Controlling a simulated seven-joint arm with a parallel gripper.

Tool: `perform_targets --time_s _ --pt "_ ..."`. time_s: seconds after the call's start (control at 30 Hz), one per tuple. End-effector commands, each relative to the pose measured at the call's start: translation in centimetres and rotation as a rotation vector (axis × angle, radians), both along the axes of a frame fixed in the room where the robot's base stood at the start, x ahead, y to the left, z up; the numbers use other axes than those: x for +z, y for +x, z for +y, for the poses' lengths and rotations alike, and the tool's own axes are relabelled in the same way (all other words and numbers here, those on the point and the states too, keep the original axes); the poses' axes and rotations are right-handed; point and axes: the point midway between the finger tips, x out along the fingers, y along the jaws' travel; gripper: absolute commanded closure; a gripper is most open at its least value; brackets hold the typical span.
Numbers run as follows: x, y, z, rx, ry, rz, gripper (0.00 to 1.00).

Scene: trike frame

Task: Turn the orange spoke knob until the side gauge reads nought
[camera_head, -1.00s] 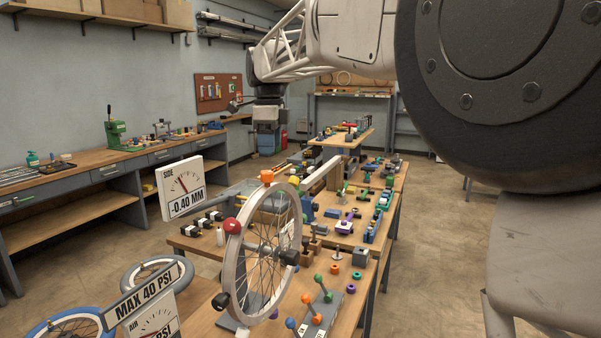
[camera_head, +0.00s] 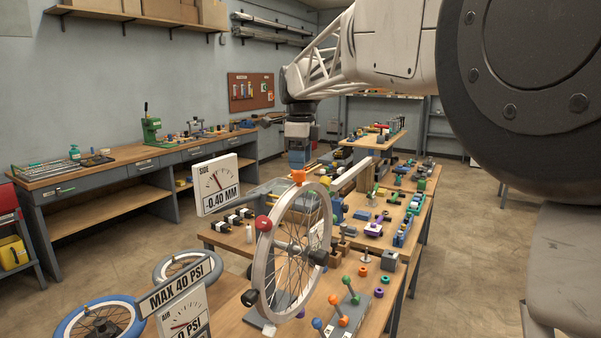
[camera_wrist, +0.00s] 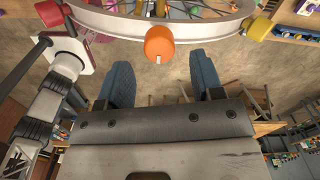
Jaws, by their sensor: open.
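The orange spoke knob (camera_head: 298,176) sits on top of the upright wheel's rim (camera_head: 264,262). In the wrist view the orange knob (camera_wrist: 160,44) lies just beyond my fingertips, roughly between their two lines. My gripper (camera_head: 299,161) hangs just above the knob in the head view. In the wrist view my gripper (camera_wrist: 162,72) is open, its two blue fingers wide apart with nothing between them. The white side gauge (camera_head: 216,184) stands left of the wheel and reads -0.40 MM. Its needle leans left of upright.
A red knob (camera_head: 263,223) and a yellow knob (camera_wrist: 260,26) sit elsewhere on the rim. The MAX 40 PSI sign (camera_head: 180,286) stands at lower left. Several coloured parts crowd the bench (camera_head: 388,262) right of the wheel. Open floor (camera_head: 470,270) lies further right.

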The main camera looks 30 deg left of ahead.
Motion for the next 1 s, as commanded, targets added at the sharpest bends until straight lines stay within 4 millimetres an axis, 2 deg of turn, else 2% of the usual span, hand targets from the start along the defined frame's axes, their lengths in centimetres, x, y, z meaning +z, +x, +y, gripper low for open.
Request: perform_targets --time_s 0.1,0.3,0.7,0.77,1.0 --pt "-1.5 0.0 0.0 0.000 -0.001 0.001 0.40" --pt "-3.2 0.0 0.0 0.000 0.000 0.001 0.40" --pt "-3.8 0.0 0.0 0.000 0.000 0.000 0.40" --pt "-3.8 0.0 0.0 0.000 0.000 0.000 0.46" --pt "-3.7 0.0 0.0 0.000 0.000 0.000 0.82"
